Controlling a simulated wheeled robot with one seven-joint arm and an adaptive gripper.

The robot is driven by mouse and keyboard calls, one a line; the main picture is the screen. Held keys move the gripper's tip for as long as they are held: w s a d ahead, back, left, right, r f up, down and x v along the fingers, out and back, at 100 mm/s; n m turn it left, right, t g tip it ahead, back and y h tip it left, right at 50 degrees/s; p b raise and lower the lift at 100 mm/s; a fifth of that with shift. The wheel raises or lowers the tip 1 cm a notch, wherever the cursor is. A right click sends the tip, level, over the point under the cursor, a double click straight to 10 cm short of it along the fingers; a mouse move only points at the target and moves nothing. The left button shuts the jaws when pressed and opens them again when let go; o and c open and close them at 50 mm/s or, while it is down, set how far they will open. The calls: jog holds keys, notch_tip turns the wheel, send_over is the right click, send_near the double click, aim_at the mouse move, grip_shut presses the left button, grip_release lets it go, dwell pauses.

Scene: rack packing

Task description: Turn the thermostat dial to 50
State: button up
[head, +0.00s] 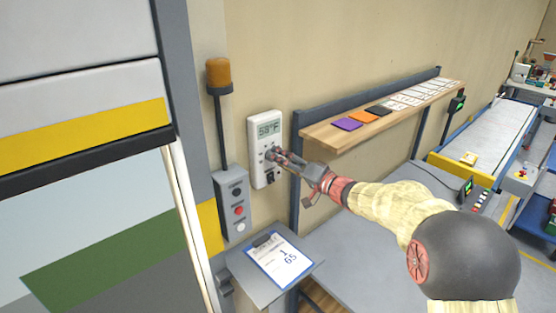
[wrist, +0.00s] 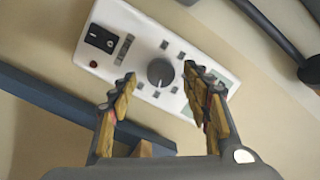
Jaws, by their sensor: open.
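The white thermostat (head: 257,172) hangs on the beige wall; its display (head: 268,130) seems to read 59°F, though the last digit is unclear. In the wrist view the thermostat (wrist: 140,38) lies tilted, with a round dark grey dial (wrist: 160,72) ringed by small square marks. My gripper (head: 278,156) is at the thermostat's face and largely hides the dial in the head view. In the wrist view my gripper (wrist: 160,76) is open, with one finger to each side of the dial. I cannot tell whether the fingers touch it. A black rocker switch (wrist: 99,38) is on the same panel.
A control box (head: 232,203) with buttons and an amber beacon (head: 219,75) are left of the thermostat. A clipboard (head: 280,260) lies below. A wooden shelf (head: 330,137) with coloured cards juts out to the right. A conveyor (head: 485,135) stands farther right.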

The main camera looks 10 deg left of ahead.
jog(key=shift+w+a, duration=0.35)
jog(key=shift+a, duration=0.25)
jog(key=c, duration=0.3)
jog(key=c, duration=0.7)
jog(key=shift+c, duration=0.6)
